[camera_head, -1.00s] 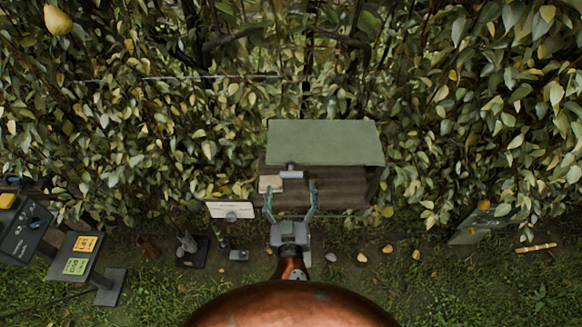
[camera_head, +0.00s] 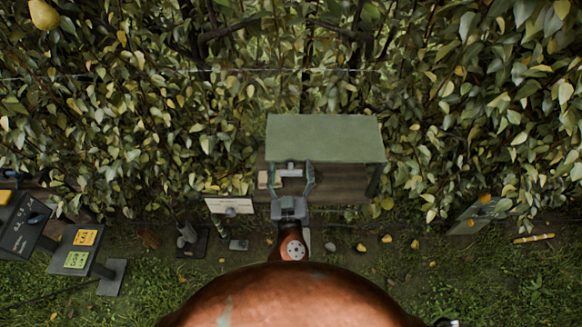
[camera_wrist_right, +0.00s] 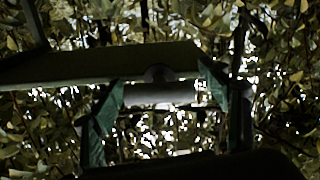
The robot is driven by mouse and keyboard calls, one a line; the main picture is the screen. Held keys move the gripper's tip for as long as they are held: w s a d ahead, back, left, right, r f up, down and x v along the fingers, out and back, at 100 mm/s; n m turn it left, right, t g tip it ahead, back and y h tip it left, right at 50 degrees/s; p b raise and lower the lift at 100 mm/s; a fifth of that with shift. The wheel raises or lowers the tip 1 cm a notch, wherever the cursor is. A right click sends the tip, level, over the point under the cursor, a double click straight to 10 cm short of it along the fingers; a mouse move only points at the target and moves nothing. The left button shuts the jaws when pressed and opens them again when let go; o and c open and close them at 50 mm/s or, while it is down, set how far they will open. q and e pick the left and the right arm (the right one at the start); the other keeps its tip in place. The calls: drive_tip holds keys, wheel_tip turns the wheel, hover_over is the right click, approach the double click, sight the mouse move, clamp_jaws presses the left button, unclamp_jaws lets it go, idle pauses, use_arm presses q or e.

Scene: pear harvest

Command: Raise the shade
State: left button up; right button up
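The shade is a flat green panel (camera_head: 325,138) over a dark wooden box-like stand, in front of the hedge. A pale grey bar handle (camera_head: 290,171) sits at the lower left of its front edge. My right gripper (camera_head: 293,170) has one finger at each end of this handle. In the right wrist view the fingers (camera_wrist_right: 160,95) meet both ends of the grey bar (camera_wrist_right: 160,93), beneath the panel's dark underside (camera_wrist_right: 90,66). The inside of the stand is mostly shaded. My left gripper is not in view.
A white sign (camera_head: 228,205) and small dark stands (camera_head: 190,240) are left of my arm. Panels with yellow and green labels (camera_head: 78,250) stand farther left. Several fallen pears (camera_head: 386,238) lie on the ground to the right. Dense leaves surround the stand.

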drive_tip(key=c, duration=1.4)
